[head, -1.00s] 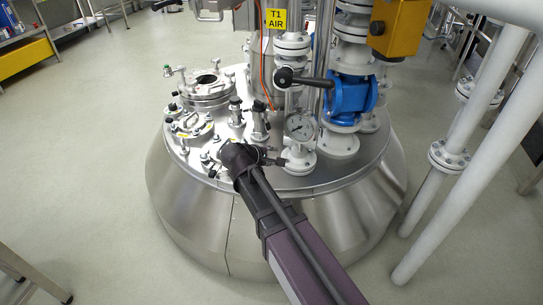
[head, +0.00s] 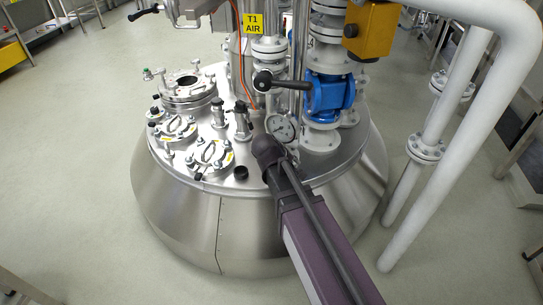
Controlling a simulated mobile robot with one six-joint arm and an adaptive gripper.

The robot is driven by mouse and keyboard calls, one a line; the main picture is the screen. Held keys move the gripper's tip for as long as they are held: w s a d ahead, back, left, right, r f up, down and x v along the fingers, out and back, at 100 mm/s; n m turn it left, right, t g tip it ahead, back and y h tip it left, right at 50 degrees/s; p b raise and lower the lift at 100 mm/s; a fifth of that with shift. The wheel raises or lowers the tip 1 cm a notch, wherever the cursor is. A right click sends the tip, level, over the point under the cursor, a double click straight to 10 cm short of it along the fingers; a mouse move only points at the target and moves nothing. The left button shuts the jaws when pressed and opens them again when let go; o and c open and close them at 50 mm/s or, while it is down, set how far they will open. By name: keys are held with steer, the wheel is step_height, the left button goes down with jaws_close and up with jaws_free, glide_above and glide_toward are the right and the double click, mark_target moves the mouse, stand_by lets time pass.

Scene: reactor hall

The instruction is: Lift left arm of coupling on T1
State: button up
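The steel tank T1, with a yellow "T1 AIR" tag (head: 252,23) above it, stands in the middle of the head view. Its domed lid (head: 240,178) carries several small fittings. Two dark-topped upright fittings (head: 241,118) stand near the lid's middle; I cannot tell which fitting is the coupling, and no left coupling arm is clear. My arm reaches in from the lower right. Its dark end (head: 268,150) is over the lid's front right, just below the gauge. My gripper's fingers are hidden or too dark to make out.
A round gauge (head: 281,127) and a blue valve (head: 329,97) with a black-knobbed lever (head: 282,83) stand close beyond my arm's end. Clamped round ports (head: 211,155) sit on the lid's left. White pipes (head: 455,150) stand at right. The floor at left is clear.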

steer(key=s+d+r+m+g+y+p, duration=0.2)
steer(key=s+d+m+g+y+p, duration=0.2)
steer(key=s+d+m, duration=0.5)
steer(key=shift+s+d+r+g+y+p, duration=0.35)
steer(key=shift+s+d+y+p, duration=0.55)
steer(key=shift+d, duration=1.15)
steer(key=shift+o, duration=0.2)
steer(key=shift+o, duration=0.5)
